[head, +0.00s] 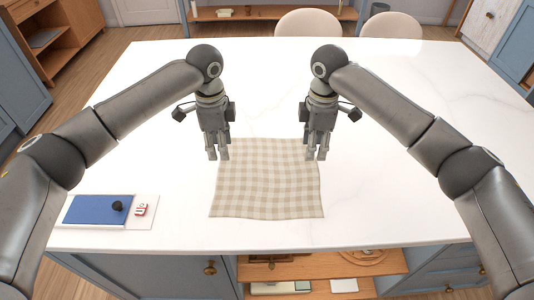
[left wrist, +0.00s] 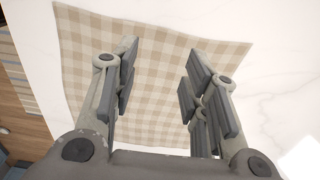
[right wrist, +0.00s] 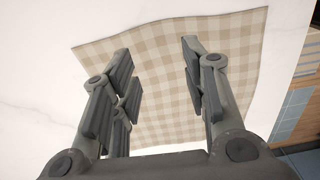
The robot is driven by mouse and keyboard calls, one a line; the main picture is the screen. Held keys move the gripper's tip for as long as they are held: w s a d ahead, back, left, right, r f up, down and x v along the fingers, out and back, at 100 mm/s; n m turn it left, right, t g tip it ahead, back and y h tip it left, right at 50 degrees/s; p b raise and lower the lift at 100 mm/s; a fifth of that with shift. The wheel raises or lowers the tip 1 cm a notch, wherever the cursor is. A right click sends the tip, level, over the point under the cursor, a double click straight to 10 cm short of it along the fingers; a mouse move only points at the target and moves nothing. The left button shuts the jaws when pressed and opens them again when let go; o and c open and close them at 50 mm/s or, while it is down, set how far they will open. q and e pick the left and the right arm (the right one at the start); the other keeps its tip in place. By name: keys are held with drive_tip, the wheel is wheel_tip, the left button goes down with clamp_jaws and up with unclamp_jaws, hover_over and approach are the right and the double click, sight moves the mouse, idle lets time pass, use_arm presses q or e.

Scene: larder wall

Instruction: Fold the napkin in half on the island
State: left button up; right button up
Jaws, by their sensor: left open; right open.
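The napkin (head: 267,182) is a beige and white checked cloth lying spread out, slightly wavy, on the white island top (head: 400,190). My left gripper (head: 217,155) is open and empty above the napkin's far left corner. My right gripper (head: 316,155) is open and empty above its far right corner. In the left wrist view the napkin (left wrist: 160,75) shows between and beyond the open fingers. In the right wrist view the napkin (right wrist: 160,75) also shows between the open fingers. The far corners are partly hidden behind the grippers in the head view.
A white board (head: 142,217) with a blue pad (head: 92,209), a small black item (head: 117,206) and a small red and white item (head: 141,210) lies at the front left. Two chairs (head: 307,23) stand beyond the far edge. The island top is otherwise clear.

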sight(224, 173)
use_arm(q)
drive_tip(key=shift+s+f, duration=0.4)
drive_tip(key=shift+f, duration=0.25)
drive_tip(key=shift+s+f, duration=0.4)
drive_tip(key=shift+f, duration=0.2)
use_arm(e)
drive_tip(key=shift+s+f, duration=0.4)
drive_tip(key=shift+f, duration=0.25)
drive_tip(key=shift+s+f, duration=0.35)
drive_tip(key=shift+f, duration=0.25)
use_arm(q)
drive_tip(key=f, duration=0.4)
drive_tip(key=shift+w+f, duration=0.35)
drive_tip(key=shift+w, duration=0.05)
use_arm(e)
drive_tip(key=f, duration=0.4)
drive_tip(key=shift+w+f, duration=0.3)
drive_tip(key=shift+w, duration=0.05)
use_arm(q)
drive_tip(key=shift+f, duration=0.15)
use_arm(e)
drive_tip(key=shift+f, duration=0.2)
use_arm(q)
drive_tip(key=shift+s, duration=0.1)
use_arm(e)
drive_tip(key=shift+s, duration=0.1)
use_arm(q)
drive_tip(key=shift+f, duration=0.2)
use_arm(e)
drive_tip(key=shift+f, duration=0.15)
